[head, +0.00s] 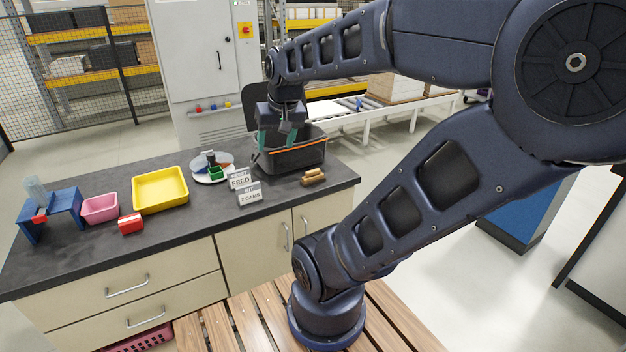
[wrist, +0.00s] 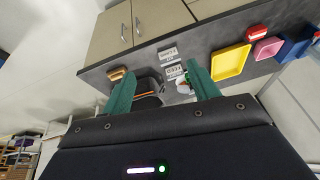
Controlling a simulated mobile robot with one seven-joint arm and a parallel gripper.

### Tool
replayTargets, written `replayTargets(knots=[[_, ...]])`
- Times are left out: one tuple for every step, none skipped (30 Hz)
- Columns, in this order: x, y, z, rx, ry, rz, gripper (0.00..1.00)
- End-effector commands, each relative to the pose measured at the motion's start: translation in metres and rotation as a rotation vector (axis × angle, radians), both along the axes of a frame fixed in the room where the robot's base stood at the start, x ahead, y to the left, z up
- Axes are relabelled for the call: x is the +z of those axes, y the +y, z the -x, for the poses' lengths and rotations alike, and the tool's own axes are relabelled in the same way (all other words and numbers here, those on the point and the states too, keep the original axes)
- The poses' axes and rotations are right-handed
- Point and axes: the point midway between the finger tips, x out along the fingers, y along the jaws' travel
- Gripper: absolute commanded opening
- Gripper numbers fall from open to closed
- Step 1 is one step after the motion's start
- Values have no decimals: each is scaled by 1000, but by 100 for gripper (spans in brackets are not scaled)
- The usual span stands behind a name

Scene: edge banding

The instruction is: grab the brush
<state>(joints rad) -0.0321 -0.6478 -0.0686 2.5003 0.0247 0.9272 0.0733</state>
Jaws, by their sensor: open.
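A small wooden-brown item (head: 314,177), which looks like the brush, lies on the dark counter near its right end, just in front of the black bin. It also shows in the wrist view (wrist: 117,75), above and left of the bin, near the tip of the left finger. Its bristles are too small to make out. My gripper (head: 275,147) points down over the black bin, behind and left of the brush. In the wrist view its green fingers (wrist: 160,72) are spread wide with nothing held between them.
The black bin (head: 295,158) stands under my gripper. Two label signs (head: 245,189), a round plate with small parts (head: 213,168), a yellow tray (head: 160,190), a red block (head: 131,223), a pink bin (head: 100,208) and a blue stand (head: 50,208) occupy the counter leftward.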

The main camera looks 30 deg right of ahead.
Motion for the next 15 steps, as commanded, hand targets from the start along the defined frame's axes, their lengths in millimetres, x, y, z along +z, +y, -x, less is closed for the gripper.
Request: replayTargets(knots=[[-3, -3, -12, -26, 19, -23, 60], [-5, -5, -18, -45, 27, -38, 60], [-7, -8, -26, -71, 37, -56, 60], [-10, -10, -33, -92, 47, -70, 60], [-12, -12, -39, -111, 55, -82, 60], [-15, -15, -47, -138, 66, -99, 60], [-17, -17, -53, -158, 75, -109, 60], [-20, -19, -60, -180, 83, -120, 60], [-24, -22, -68, -207, 95, -134, 60], [-27, -25, -74, -229, 104, -143, 60], [-30, -27, -80, -250, 112, -152, 60], [-34, -31, -88, -281, 123, -164, 60], [-38, -33, -94, -302, 132, -171, 60], [-42, -36, -100, -324, 139, -178, 60], [-46, -39, -108, -354, 149, -187, 60]])
